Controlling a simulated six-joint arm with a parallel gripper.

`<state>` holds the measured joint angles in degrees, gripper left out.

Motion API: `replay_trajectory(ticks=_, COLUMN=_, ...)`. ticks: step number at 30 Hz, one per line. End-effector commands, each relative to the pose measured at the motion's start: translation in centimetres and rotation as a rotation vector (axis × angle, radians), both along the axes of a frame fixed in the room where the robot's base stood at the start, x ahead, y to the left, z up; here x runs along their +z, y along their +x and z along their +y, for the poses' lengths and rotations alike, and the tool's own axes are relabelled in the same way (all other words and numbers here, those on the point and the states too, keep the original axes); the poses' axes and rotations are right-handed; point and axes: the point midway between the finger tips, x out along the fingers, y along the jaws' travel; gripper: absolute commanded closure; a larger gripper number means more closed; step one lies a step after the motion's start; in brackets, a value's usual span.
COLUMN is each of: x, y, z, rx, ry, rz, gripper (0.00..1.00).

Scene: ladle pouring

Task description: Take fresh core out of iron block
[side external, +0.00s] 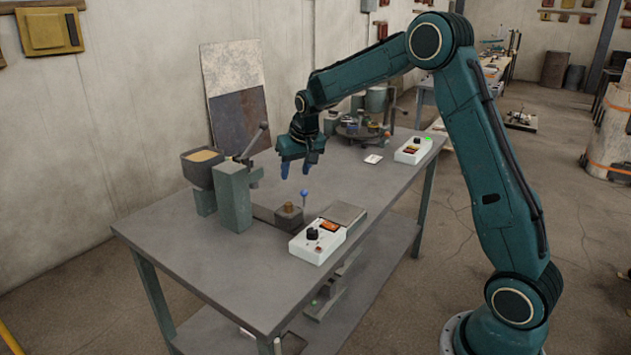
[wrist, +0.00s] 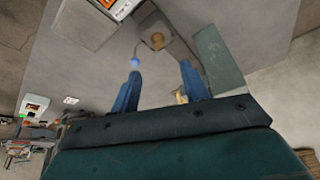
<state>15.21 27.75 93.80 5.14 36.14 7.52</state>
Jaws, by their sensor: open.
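The iron block (side external: 289,218) is a small dark block on the grey table, just behind the white control box. A tan, round core (side external: 288,207) shows at its top; in the wrist view the core (wrist: 157,40) sits within the block (wrist: 172,38). A thin lever with a blue ball knob (side external: 304,192) rises beside the block, and the knob (wrist: 134,62) also shows in the wrist view. My gripper (side external: 294,170) has blue fingers pointing down and is open and empty. It hangs above the table, above and behind the block, apart from it. In the wrist view the fingers (wrist: 161,90) are spread.
A green-grey machine (side external: 236,187) with a lever and a hopper of sand (side external: 202,156) stands left of the block. A white control box (side external: 317,241) is in front, another (side external: 413,150) at the right. A turntable with small items (side external: 362,131) is at the back.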

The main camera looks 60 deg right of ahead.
Motion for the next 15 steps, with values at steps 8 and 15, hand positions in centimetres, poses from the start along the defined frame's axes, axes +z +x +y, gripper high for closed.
replay_trajectory(ticks=8, x=-0.6, y=0.4, z=-0.4, rx=-0.008, ry=0.0, rz=0.001, gripper=0.55)
replay_trajectory(ticks=15, x=-1.9, y=0.8, z=-0.6, rx=-0.007, ry=0.001, rz=0.004, gripper=0.55)
